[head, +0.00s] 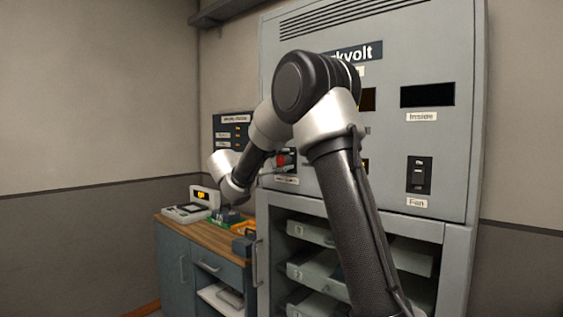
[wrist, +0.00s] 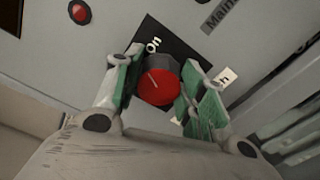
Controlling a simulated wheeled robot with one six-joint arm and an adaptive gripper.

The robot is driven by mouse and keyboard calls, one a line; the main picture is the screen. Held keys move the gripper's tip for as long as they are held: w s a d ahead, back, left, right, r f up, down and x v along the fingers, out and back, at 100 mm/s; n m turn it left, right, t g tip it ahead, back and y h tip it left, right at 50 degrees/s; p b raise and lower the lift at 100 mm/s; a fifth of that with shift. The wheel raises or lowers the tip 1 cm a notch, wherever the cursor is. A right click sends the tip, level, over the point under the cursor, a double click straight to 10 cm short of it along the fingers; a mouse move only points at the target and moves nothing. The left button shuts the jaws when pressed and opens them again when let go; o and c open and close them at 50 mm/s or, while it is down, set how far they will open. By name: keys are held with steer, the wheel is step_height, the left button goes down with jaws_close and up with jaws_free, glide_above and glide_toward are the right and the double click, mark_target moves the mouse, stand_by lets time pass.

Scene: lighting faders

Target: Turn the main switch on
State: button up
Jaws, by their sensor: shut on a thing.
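The main switch is a round knob with a red face and dark rim (wrist: 160,84), on a black square plate (wrist: 181,45) marked "On" at its upper left. A label starting "Main" (wrist: 222,13) is above it. My gripper (wrist: 161,76) is shut on the knob, with one green-padded finger on each side. A short pale line shows on the knob's face; the plate's lower lettering is mostly hidden by the fingers. In the head view the red knob (head: 281,160) shows at the grey cabinet's left side, beside my wrist.
A red round button or lamp (wrist: 79,12) sits on the panel at upper left. The grey cabinet (head: 440,60) has a Fan switch (head: 419,175) at right and open shelves below. A wooden-topped bench (head: 180,224) stands left, holding small devices.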

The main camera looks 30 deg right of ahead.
steer(key=shift+f+m, duration=0.1)
steer(key=shift+m, duration=1.9)
steer(key=o, duration=1)
steer(key=v, duration=1.2)
